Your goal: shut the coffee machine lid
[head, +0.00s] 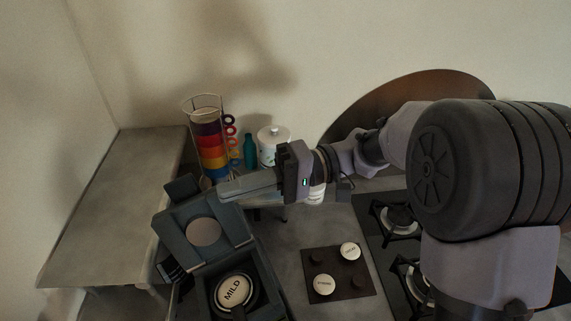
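The dark grey coffee machine (262,292) stands at the bottom left of the head view. Its lid (232,222) is open and tilted up, with a round grey disc on the inner face. A round pod marked MILD (235,291) sits in the machine's opening. My gripper (224,190) reaches in from the right with its fingers pointing left. The fingers look closed together as one grey bar and hold nothing visible. Their tips are just beyond the lid's upper edge in the picture. I cannot tell whether they touch the lid.
Behind the fingers are a rack of coloured cups (210,140), a teal bottle (250,150) and a white canister (272,143). Right of the machine lie a dark pod tray (338,260) and a gas hob (385,238). The grey counter at left (115,200) is clear.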

